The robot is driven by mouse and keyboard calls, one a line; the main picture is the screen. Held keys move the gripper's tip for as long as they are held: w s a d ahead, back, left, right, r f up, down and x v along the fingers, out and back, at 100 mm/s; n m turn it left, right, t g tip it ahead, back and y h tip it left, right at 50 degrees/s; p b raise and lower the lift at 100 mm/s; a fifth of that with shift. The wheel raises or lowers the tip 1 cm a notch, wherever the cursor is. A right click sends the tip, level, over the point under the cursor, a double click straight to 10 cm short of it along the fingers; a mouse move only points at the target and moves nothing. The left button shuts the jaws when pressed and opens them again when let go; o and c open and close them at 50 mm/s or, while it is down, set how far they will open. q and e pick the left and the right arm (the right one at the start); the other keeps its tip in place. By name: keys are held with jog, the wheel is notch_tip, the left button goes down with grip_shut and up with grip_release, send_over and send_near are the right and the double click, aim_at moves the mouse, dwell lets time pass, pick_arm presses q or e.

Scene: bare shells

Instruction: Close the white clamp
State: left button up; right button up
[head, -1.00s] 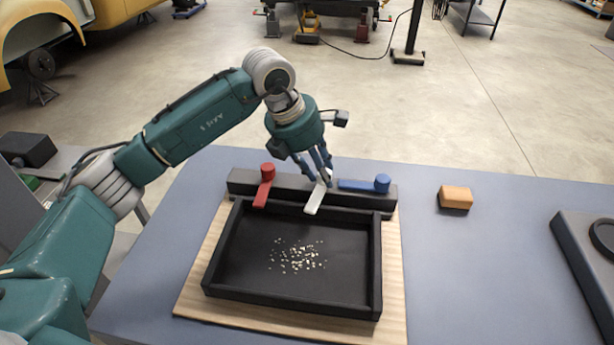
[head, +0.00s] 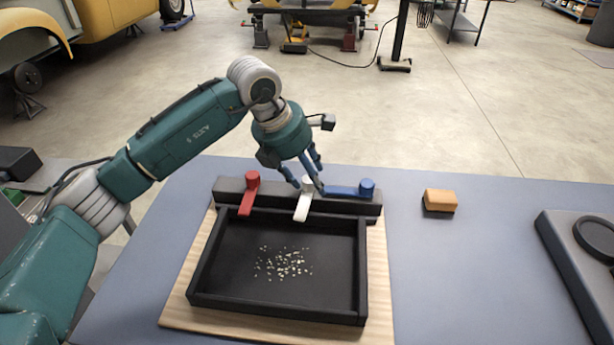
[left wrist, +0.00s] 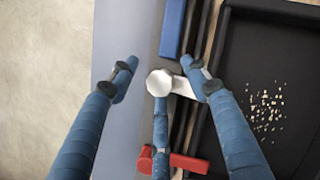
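The white clamp (head: 303,206) is on the black bar behind the tray, between a red and a blue clamp. Its lever points toward the tray and its end overhangs the tray's back edge. My left gripper (head: 308,186) is over its round knob, fingers pointing down. In the left wrist view, the white clamp (left wrist: 160,83) has its knob between the spread fingers of the left gripper (left wrist: 160,85). One finger is beside or over the lever; I cannot tell if it touches. The right gripper is out of view.
The red clamp (head: 247,195) points toward the tray; the blue clamp (head: 345,191) lies along the bar. The black tray (head: 361,275) holds pale bits. An orange block (head: 440,200) and a dark fixture (head: 575,262) are on the right. The table between is clear.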

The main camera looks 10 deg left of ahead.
pick_arm(q)
jog(key=shift+a+f, duration=0.1)
jog(key=shift+a, duration=0.05)
jog(key=shift+a, duration=0.15)
jog(key=v, duration=1.2)
jog(key=shift+c, duration=0.3)
